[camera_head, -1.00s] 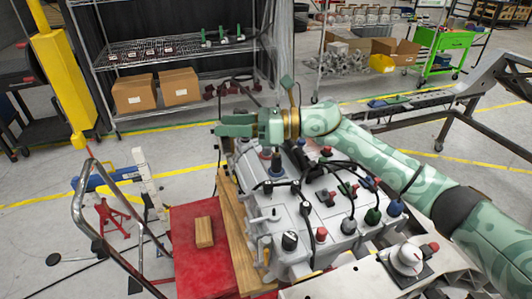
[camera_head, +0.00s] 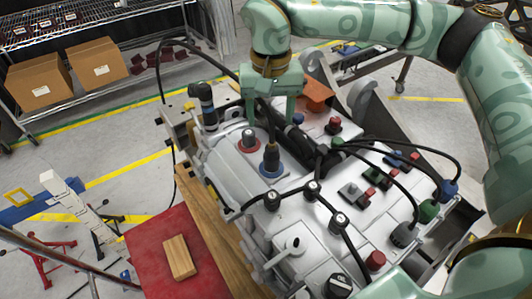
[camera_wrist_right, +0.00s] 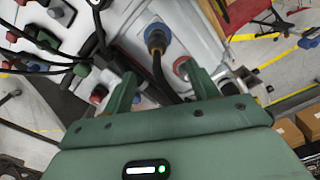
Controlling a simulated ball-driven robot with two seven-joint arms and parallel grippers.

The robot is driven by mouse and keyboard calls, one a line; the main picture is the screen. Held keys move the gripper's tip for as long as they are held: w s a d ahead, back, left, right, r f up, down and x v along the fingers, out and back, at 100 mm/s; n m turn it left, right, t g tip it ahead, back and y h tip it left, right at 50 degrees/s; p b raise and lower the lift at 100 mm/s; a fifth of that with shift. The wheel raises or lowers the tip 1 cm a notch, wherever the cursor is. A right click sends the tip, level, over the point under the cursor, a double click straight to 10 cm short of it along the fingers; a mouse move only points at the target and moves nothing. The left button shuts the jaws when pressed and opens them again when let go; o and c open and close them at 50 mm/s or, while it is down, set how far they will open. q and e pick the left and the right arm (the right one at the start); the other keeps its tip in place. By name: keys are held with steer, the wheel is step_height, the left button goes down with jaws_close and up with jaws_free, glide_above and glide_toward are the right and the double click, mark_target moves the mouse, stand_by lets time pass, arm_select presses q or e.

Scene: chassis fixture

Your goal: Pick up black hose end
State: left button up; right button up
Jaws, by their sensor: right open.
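My right gripper (camera_head: 270,112) points down over the far end of the grey-white machine housing (camera_head: 225,165). Its fingers are apart. A black hose end (camera_head: 270,158) stands upright in a blue ring on the housing, just below and nearer than the fingers. In the right wrist view the hose end (camera_wrist_right: 157,42) lies beyond the fingertips, and its black hose (camera_wrist_right: 163,82) runs back into the gap between the fingers (camera_wrist_right: 163,80). I cannot tell whether either finger touches the hose. My left gripper is not in view.
A red-ringed socket (camera_head: 248,140) sits close beside the blue one. Black cables and coloured connectors (camera_head: 380,175) crowd the housing's right side. A black elbow fitting (camera_head: 206,98) stands left of the gripper. A wooden block (camera_head: 179,257) lies on the red surface (camera_head: 150,240).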

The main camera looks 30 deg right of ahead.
mark_target(270, 145)
step_height(270, 145, down, 7)
steer(key=shift+f+b, duration=0.1)
steer(key=shift+b, duration=0.65)
steer(key=shift+f, duration=0.4)
steer(key=f+b, duration=0.1)
steer(key=f, duration=0.1)
steer(key=f+b, duration=0.1)
steer(key=f, duration=0.1)
steer(key=shift+s+d+f, duration=0.1)
steer(key=shift+d+f, duration=0.1)
steer(key=shift+f, duration=0.15)
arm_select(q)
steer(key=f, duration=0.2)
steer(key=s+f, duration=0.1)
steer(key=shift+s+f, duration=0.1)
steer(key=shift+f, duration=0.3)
arm_select(e)
steer(key=shift+r, duration=0.1)
steer(key=c, duration=1.2)
